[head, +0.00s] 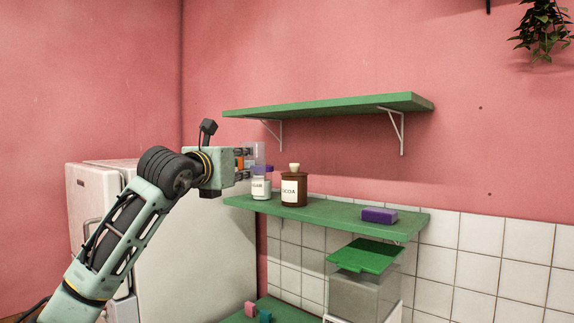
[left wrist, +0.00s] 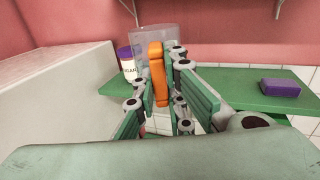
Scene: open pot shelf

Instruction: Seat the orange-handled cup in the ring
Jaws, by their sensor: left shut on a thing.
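The cup (left wrist: 150,36) is clear and see-through, with an upright orange handle (left wrist: 157,75) in the left wrist view. My left gripper (left wrist: 164,85) is shut on the handle, with its fingers on either side of it. In the head view the cup (head: 259,151) shows faintly beyond my left gripper (head: 245,160), above the left end of the middle green shelf, near the sugar jar. My gripper hides part of the cup there. I cannot make out a ring in either view. My right gripper is not in view.
The middle shelf (head: 340,222) holds a purple-lidded sugar jar (head: 261,188), a brown cocoa jar (head: 294,189) and a purple block (head: 379,215). An upper green shelf (head: 330,106) hangs above. A green-lidded clear bin (head: 360,296) stands below; a white fridge (head: 200,255) is left.

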